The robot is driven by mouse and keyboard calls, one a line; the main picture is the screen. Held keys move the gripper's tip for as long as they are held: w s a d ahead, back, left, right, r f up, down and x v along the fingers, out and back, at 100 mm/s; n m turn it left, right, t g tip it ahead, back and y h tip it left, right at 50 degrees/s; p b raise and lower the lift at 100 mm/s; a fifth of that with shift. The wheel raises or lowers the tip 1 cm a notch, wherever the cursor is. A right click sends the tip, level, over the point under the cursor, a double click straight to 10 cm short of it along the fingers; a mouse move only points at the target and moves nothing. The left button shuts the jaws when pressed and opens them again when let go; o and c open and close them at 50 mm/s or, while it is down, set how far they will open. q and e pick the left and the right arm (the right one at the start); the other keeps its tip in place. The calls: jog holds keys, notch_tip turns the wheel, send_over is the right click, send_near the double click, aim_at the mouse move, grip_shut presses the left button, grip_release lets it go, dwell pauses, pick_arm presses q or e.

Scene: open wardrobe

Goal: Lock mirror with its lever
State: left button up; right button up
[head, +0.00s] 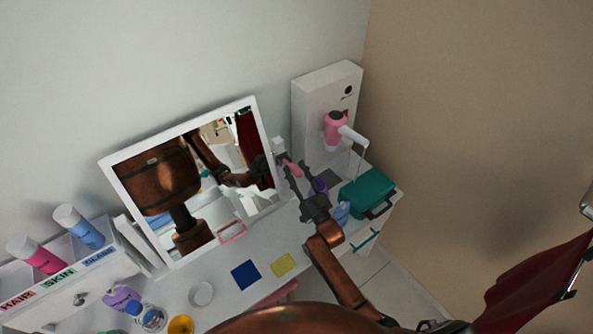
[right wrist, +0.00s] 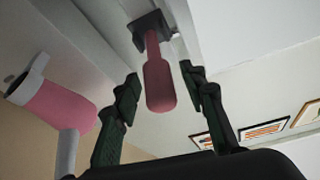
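The mirror (head: 130,183) is a white-framed panel standing tilted on the white vanity top, and its glass reflects my body. Its lever (right wrist: 159,85) is a dull red handle on a dark square mount (right wrist: 150,32), beside the mirror's right edge in the head view. My right gripper (right wrist: 160,92) is open, with one finger on each side of the lever's rounded end. Gaps show between the lever and both fingers in the right wrist view. In the head view the right gripper (head: 292,172) partly covers the lever. My left gripper is not seen directly.
A pink hair dryer (head: 335,130) hangs on a white box (head: 310,95) close to the right gripper. A teal case (head: 368,194) stands at the right end. A blue cloth (head: 246,275) and yellow cloth (head: 284,265) lie in front. Bottles stand in an organizer at left.

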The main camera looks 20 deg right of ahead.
jog(key=shift+c, duration=0.4)
grip_shut()
dwell(0.4)
